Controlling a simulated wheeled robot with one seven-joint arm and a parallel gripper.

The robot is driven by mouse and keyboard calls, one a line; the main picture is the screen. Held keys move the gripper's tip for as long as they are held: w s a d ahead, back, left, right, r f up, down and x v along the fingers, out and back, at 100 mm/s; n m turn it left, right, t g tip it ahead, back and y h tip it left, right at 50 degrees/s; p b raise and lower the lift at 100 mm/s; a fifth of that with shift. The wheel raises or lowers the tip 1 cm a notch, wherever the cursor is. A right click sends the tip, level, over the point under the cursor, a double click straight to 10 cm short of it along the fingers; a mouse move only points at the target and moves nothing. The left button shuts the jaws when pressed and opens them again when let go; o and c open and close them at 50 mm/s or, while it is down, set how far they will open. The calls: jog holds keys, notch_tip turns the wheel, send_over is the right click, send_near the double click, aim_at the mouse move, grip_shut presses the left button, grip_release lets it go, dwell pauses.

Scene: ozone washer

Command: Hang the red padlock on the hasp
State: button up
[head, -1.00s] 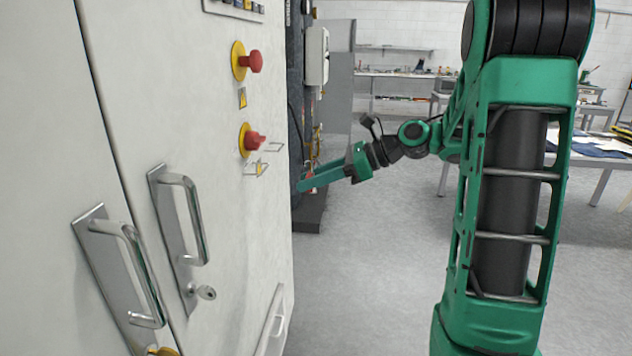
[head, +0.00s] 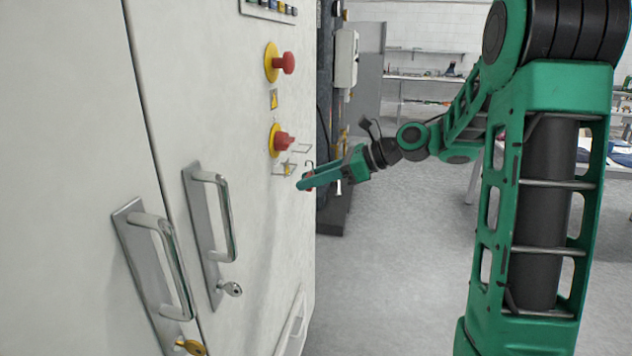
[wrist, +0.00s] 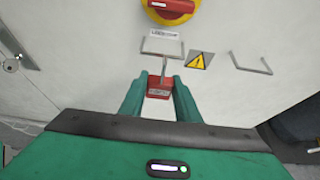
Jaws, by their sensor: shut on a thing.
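The red padlock (wrist: 159,88) sits between the fingers of my gripper (wrist: 160,84), which is shut on it. Its thin silver shackle (wrist: 164,68) points up towards the panel. In the wrist view the shackle top overlaps the lower edge of a white "lockout" plate (wrist: 160,46); I cannot tell whether they touch. A thin bent metal bar (wrist: 250,62) stands further right; I cannot tell which of the two is the hasp. In the head view my gripper (head: 303,183) is just below the lower red switch (head: 282,141), with little of the padlock showing.
The white cabinet (head: 80,120) fills the left, with two metal handles (head: 222,215) and a key lock (head: 231,288). A yellow warning triangle (wrist: 199,60) is beside the plate. An upper red button (head: 286,63) sticks out.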

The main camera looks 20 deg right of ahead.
jog(key=shift+w+a, duration=0.6)
jog(key=shift+a, duration=0.25)
jog(key=shift+w+a, duration=0.6)
jog(key=shift+a, duration=0.25)
jog(key=shift+w+f, duration=0.1)
jog(key=shift+f, duration=0.65)
jog(key=o, duration=1.1)
jog(key=shift+o, duration=0.2)
jog(key=v, duration=1)
jog(key=shift+d, duration=0.25)
